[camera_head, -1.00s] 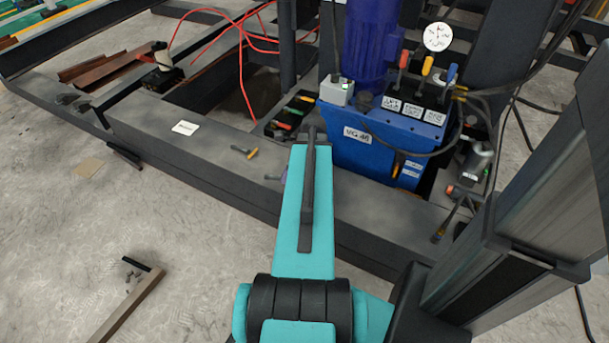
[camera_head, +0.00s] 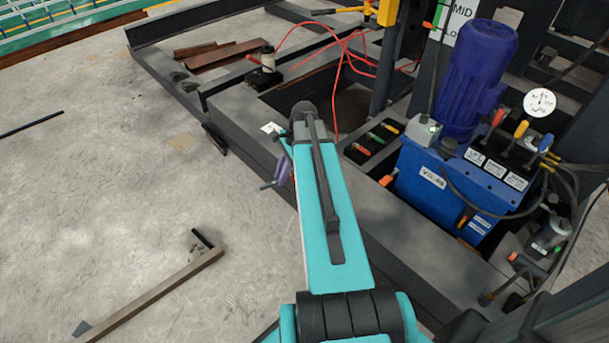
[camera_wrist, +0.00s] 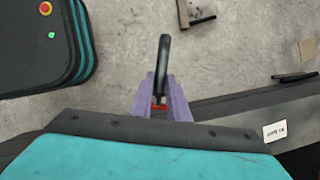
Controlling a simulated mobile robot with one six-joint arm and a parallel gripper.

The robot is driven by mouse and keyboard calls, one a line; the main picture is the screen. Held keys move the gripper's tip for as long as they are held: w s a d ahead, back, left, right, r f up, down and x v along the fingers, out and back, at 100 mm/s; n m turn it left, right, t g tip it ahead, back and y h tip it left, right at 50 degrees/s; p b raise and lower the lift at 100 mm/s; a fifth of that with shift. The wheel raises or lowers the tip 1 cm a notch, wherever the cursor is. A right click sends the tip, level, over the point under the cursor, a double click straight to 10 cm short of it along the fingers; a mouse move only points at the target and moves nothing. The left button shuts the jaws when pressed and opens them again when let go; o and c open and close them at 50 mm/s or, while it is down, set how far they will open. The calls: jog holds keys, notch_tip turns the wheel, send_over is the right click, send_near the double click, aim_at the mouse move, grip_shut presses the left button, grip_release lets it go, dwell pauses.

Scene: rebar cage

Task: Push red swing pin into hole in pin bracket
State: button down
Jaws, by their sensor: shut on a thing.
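My gripper (camera_wrist: 161,100) has purple fingers and is shut on a dark rod (camera_wrist: 163,60), which points away from it in the wrist view. A small red part (camera_wrist: 158,105) shows between the fingers; I cannot tell whether it belongs to the red swing pin. In the head view my gripper (camera_head: 284,170) is mostly hidden behind my teal arm, over the near edge of the dark steel beam (camera_head: 250,118). A short piece of the held rod (camera_head: 268,186) sticks out to its left. I cannot make out the pin bracket or its hole in either view.
A blue hydraulic unit (camera_head: 440,180) with a motor and gauge stands to the right. A tray (camera_head: 372,143) of coloured-handled tools lies beside it. Red hoses (camera_head: 350,55) run behind. A wooden bar (camera_head: 165,290) lies on the floor at left; much concrete floor is clear.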

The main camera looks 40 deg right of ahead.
jog(key=w+a+r+n+g+p, duration=0.1)
jog(key=w+a+r+n+p, duration=0.2)
jog(key=a, duration=0.6)
jog(key=w+a+r+n+g+p, duration=0.1)
jog(key=w+a+r+n+p, duration=0.2)
jog(key=a+r, duration=0.4)
jog(key=w+a+r+n+g+p, duration=0.2)
jog(key=a+r+n, duration=0.3)
jog(key=a, duration=0.7)
jog(key=shift+w+a+n+p, duration=0.3)
jog(key=shift+w+p, duration=0.2)
jog(key=shift+p, duration=0.15)
jog(key=shift+w+r, duration=0.1)
jog(key=shift+w, duration=0.05)
